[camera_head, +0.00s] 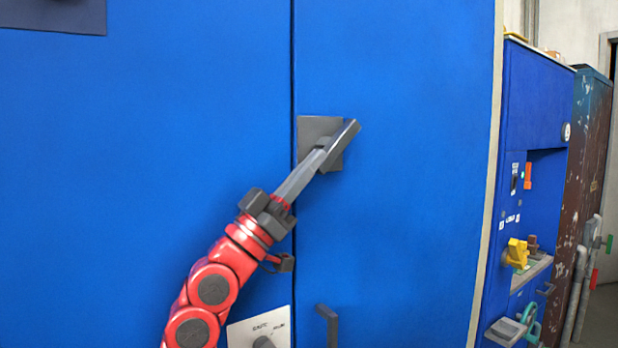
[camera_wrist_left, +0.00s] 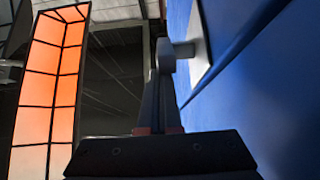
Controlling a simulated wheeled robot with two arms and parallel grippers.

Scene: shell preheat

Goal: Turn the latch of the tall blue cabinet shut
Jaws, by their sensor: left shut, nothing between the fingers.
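The tall blue cabinet (camera_head: 410,220) fills most of the head view, with a dark vertical seam between its two doors. Its latch (camera_head: 343,142) is a grey bar on a square grey plate (camera_head: 311,128) just right of the seam. The bar is tilted, its upper end to the right. My left gripper (camera_head: 319,153) is shut with nothing in it, its fingertips at the latch bar's left side. In the left wrist view the shut fingers (camera_wrist_left: 158,85) end at the rounded grey latch (camera_wrist_left: 167,55); I cannot tell whether they touch. My right gripper is in neither view.
Below the latch are a grey door handle (camera_head: 328,326) and a pale panel with a dark knob (camera_head: 262,342). At the right stands a blue machine with a yellow part (camera_head: 516,253). The door face around the latch is clear.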

